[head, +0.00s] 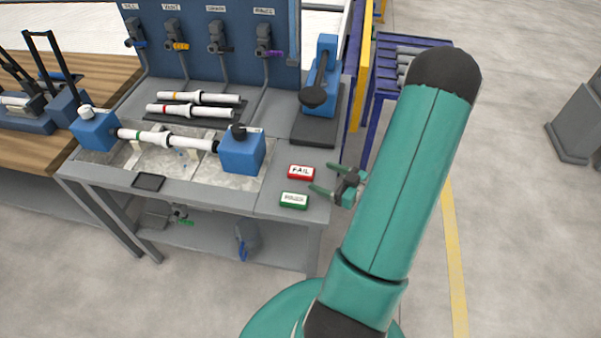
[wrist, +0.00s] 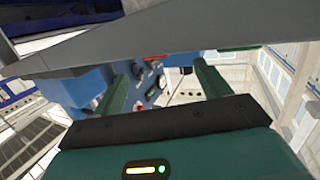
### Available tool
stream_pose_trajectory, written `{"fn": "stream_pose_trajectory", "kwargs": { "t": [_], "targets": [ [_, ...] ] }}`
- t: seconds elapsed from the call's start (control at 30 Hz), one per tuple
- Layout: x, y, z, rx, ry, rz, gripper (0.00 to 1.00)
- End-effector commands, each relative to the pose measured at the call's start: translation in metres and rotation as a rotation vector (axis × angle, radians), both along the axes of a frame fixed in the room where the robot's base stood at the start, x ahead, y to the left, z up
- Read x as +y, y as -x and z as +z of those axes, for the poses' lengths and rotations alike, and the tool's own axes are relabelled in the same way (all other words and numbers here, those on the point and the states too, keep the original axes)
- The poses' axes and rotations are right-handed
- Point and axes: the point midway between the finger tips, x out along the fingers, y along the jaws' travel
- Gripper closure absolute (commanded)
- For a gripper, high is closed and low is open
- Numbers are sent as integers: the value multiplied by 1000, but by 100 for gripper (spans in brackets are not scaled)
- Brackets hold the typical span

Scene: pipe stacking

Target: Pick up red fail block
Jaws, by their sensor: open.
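The red FAIL block (head: 301,172) lies flat on the right part of the grey workbench (head: 240,203), its white label facing up. In the wrist view a small red strip (wrist: 155,57) shows at the bench edge between my fingers, likely this block. A green block (head: 294,201) with a white label lies just in front of the red one. My gripper (head: 322,179) is open and empty, to the right of both blocks near the bench's right edge, fingers pointing left. It appears close to the red block but not around it. In the wrist view both green fingers (wrist: 163,88) are spread apart.
A blue clamp fixture (head: 241,152) holds a white pipe (head: 165,140) left of the blocks. Two more pipes (head: 198,98) lie behind it. A blue lever press (head: 322,75) stands behind the red block. A dark tablet (head: 148,182) lies at the front left.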

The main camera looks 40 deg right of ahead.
Motion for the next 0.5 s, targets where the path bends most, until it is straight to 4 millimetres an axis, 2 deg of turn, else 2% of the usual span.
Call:
{"fn": "stream_pose_trajectory", "kwargs": {
  "t": [0.17, 0.5],
  "targets": [
    [6, -13, -3, 0, 0, 3, 24],
    [21, -54, -11, 0, 0, 4, 24]
  ]
}}
